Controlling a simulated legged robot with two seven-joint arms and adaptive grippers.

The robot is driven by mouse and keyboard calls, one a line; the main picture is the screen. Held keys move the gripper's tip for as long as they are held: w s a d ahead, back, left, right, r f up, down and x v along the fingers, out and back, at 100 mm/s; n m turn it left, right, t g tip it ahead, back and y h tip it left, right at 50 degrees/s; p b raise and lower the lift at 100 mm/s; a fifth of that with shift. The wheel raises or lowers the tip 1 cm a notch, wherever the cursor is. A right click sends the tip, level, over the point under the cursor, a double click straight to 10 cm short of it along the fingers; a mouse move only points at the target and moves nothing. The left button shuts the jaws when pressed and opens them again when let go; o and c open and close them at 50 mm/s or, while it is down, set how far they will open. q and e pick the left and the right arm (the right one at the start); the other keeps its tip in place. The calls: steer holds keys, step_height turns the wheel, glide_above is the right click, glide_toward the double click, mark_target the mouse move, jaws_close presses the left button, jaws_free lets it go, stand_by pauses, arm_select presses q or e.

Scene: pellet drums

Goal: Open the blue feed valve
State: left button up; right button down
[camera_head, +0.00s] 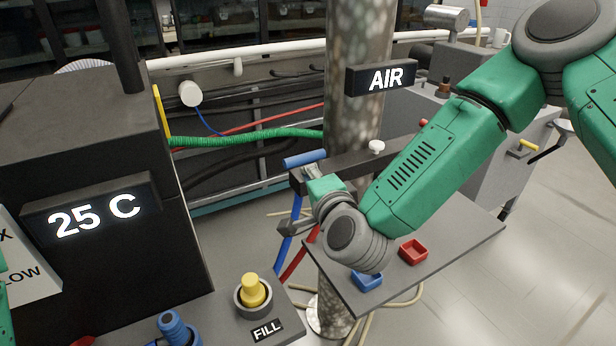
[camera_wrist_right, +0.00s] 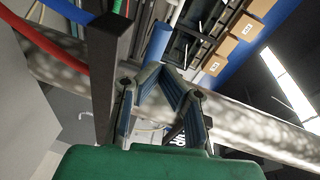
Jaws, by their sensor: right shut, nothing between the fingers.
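A blue handle (camera_head: 305,158) sits at the left end of a dark bar beside the mottled pipe, above a blue hose and a red hose. I take it for the feed valve's handle. In the right wrist view the blue cylinder (camera_wrist_right: 160,42) is just beyond my fingertips. My right gripper (camera_head: 309,170) is shut and empty, close below the handle; I cannot tell whether it touches. Its fingertips (camera_wrist_right: 164,70) meet in the wrist view. My left gripper is out of view.
An AIR sign (camera_head: 384,78) hangs on the pipe (camera_head: 357,35). A grey shelf (camera_head: 450,240) holds a red tray (camera_head: 413,251) and a blue tray (camera_head: 367,281) under my right arm. A yellow knob (camera_head: 252,290) stands by the FILL label. A dark cabinet (camera_head: 90,250) fills the left.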

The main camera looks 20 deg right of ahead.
steer(key=s+a, duration=0.5)
steer(key=s, duration=0.2)
steer(key=shift+a+r+b, duration=0.25)
steer(key=shift+r+b, duration=0.15)
steer(key=shift+s+d, duration=0.15)
